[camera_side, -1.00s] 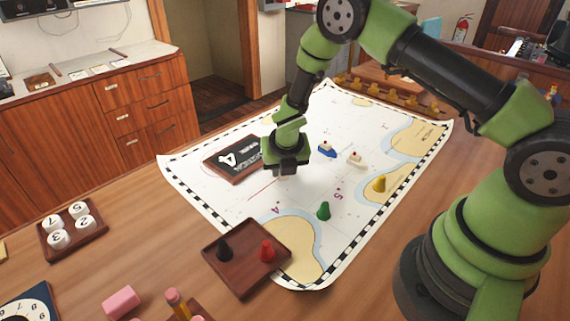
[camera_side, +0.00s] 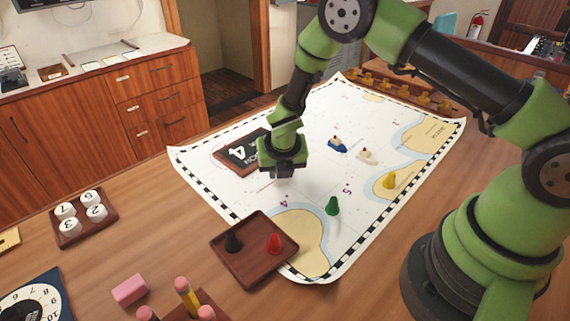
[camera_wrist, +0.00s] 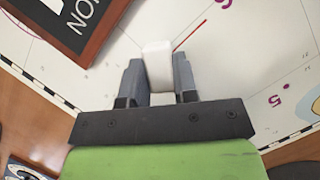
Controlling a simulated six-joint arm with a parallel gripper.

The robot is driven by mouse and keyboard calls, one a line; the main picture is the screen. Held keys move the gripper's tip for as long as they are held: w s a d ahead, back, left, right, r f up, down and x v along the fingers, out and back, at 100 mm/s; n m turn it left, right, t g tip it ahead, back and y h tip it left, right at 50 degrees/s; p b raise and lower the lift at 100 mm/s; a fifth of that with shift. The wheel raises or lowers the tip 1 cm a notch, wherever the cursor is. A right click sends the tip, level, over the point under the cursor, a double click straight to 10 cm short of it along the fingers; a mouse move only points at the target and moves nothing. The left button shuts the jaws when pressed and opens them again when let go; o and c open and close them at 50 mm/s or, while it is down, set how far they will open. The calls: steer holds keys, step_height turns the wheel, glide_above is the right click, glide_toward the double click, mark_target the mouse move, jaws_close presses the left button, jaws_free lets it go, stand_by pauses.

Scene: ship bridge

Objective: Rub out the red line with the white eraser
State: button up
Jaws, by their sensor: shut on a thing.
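The white eraser (camera_wrist: 158,62) is a small white block between my gripper's fingers in the wrist view. My gripper (camera_wrist: 158,80) is shut on it, low over the white chart (camera_side: 215,190). The eraser cannot be made out there against the white. The red line (camera_wrist: 190,35) shows in the wrist view as a short thin slanted stroke. It runs from near the eraser's upper right toward a purple numeral.
The dark board (camera_side: 240,153) lies just behind my gripper. A wooden tray (camera_side: 245,270) with a black and a red pawn stands at the chart's front edge. Green (camera_side: 332,206) and yellow (camera_side: 389,181) pawns and two small boats (camera_side: 338,146) stand to the right.

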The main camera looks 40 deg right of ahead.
mark_target(257, 190)
steer(key=shift+a, duration=0.35)
steer(key=shift+a, duration=1.05)
steer(key=shift+a, duration=1.1)
steer(key=shift+s+a, duration=0.1)
steer(key=shift+a, duration=1)
steer(key=shift+d, duration=0.1)
